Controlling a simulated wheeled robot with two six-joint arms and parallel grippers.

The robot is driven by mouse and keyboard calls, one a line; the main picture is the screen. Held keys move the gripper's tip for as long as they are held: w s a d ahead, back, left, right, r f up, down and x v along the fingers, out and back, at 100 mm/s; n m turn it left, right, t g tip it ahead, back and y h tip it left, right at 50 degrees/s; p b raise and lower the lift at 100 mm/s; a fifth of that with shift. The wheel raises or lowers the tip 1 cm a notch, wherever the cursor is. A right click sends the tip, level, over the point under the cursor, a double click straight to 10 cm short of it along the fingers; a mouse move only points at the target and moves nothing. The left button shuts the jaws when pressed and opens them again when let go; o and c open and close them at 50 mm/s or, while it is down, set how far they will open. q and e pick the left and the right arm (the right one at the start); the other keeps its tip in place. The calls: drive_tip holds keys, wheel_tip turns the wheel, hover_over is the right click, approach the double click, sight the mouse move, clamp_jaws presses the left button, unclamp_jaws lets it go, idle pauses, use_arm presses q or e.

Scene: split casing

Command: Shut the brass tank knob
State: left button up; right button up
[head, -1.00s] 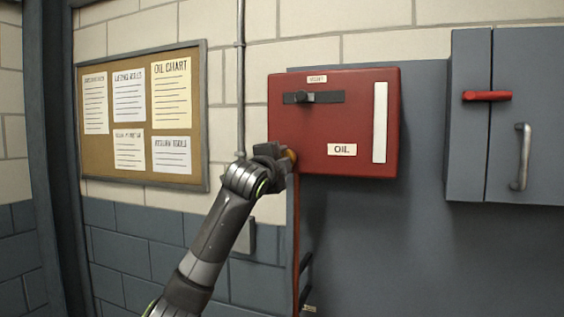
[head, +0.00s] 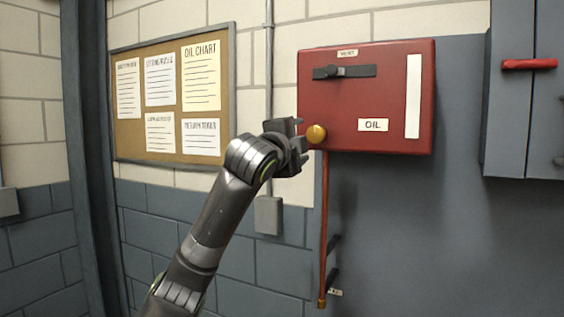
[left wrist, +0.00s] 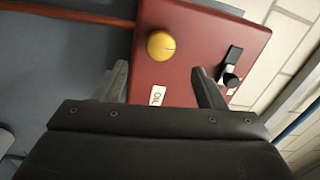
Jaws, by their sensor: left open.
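The round brass knob (head: 317,133) is at the lower left corner of the red oil tank (head: 350,105). In the left wrist view the knob (left wrist: 161,46) shows whole, with a thin dark line on its face. My left gripper (head: 302,138) is open and empty, just left of the knob in the head view. In the left wrist view the knob lies between and beyond the two fingertips (left wrist: 160,72), with a gap on both sides; no contact shows. My right gripper is not in view.
A black slide handle (head: 330,72) sits on the tank's upper front. A thin red pipe (head: 324,230) runs down below the knob. A grey cabinet with a red handle (head: 530,64) is at right. A notice board (head: 170,90) hangs at left.

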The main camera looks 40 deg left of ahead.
use_arm(q)
drive_tip(key=b+v, duration=0.2)
drive_tip(key=v, duration=0.6)
drive_tip(key=shift+s+b, duration=0.35)
